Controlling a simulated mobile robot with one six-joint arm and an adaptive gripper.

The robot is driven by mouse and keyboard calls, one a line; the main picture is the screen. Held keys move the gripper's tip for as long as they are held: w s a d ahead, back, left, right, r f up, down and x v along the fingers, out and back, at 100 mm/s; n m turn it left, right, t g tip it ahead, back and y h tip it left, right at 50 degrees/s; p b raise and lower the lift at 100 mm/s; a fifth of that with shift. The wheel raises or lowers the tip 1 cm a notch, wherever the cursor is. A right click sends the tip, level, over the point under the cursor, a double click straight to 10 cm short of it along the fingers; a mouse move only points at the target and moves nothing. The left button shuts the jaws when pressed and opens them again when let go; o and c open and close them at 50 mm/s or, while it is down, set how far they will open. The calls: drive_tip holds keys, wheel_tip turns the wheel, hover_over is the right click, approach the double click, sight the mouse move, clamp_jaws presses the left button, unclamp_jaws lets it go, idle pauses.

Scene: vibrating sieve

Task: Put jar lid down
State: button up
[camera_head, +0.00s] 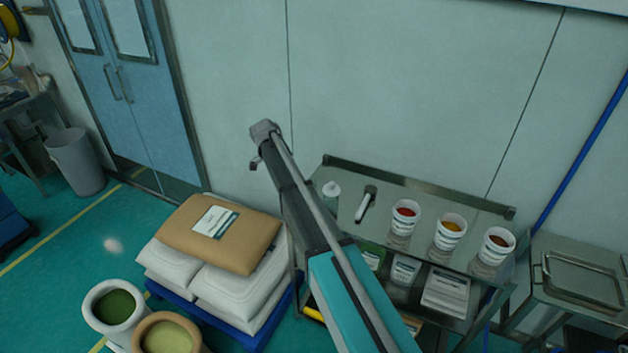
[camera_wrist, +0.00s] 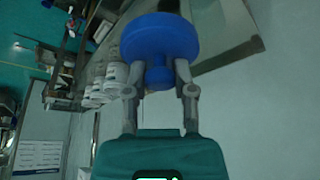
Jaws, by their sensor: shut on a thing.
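The round blue lid (camera_wrist: 160,38), with a blue knob, shows at the top centre of the wrist view. My gripper (camera_wrist: 158,72) is shut on the lid, with one finger on each side of the knob. The lid is held clear of the shelf and cups in that view. The head view does not show the lid or my fingertips. Three open white containers, with red (camera_head: 404,213), yellow (camera_head: 450,232) and brown (camera_head: 496,247) contents, stand in a row on the steel cart (camera_head: 384,196). Containers (camera_wrist: 106,82) also show blurred in the wrist view.
A small pale bottle (camera_head: 331,192) and a dark-headed tool (camera_head: 365,203) sit on the cart's left part. Stacked sacks (camera_head: 218,232) stand left of the cart. Two open-topped tubs (camera_head: 113,305) stand at the lower left. A steel table (camera_head: 580,280) is at the right.

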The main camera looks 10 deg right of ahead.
wheel_tip(320, 180, down, 13)
drive_tip(key=b, duration=1.2)
drive_tip(key=shift+b, duration=0.35)
drive_tip(key=shift+s+f, duration=0.1)
